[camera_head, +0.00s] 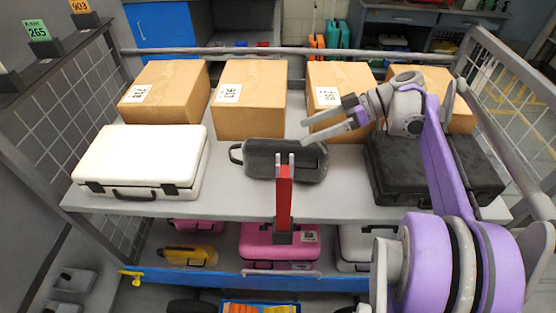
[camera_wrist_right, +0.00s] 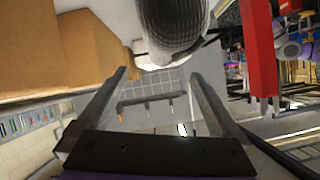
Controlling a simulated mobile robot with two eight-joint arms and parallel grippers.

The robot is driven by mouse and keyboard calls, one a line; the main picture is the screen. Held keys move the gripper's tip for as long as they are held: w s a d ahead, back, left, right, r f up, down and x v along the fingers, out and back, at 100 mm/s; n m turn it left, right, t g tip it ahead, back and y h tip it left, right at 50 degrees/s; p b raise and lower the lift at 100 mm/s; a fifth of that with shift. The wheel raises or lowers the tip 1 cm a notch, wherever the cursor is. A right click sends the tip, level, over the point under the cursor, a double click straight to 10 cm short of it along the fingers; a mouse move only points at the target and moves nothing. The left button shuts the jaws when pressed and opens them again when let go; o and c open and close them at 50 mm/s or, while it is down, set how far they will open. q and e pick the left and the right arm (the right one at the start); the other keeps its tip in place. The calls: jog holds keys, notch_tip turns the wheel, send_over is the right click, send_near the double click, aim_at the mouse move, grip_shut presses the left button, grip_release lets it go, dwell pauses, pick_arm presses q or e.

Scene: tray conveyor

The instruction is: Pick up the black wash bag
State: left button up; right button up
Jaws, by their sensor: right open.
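The black wash bag (camera_head: 283,172) lies on the grey upper shelf near its front middle, with a loop handle at its left end. A rounded dark grey mesh surface, likely the bag (camera_wrist_right: 172,22), fills the top middle of the right wrist view. My right gripper (camera_head: 304,131) comes in from the right, its fingers pointing left above the bag's back right part. In the right wrist view the right gripper (camera_wrist_right: 162,76) is open, with nothing between its fingers. I cannot tell if a finger touches the bag. My left gripper is not in view.
A red upright post (camera_head: 284,190) with two grey prongs stands in front of the bag. A white case (camera_head: 140,160) is to the left, a black case (camera_head: 465,165) to the right. Several cardboard boxes (camera_head: 250,85) line the back. Bare shelf (camera_head: 222,190) lies left of the bag.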

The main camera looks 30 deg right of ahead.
aim_at(277, 145)
jog(key=x, duration=0.9)
jog(key=shift+s+a+f, duration=0.25)
grip_shut()
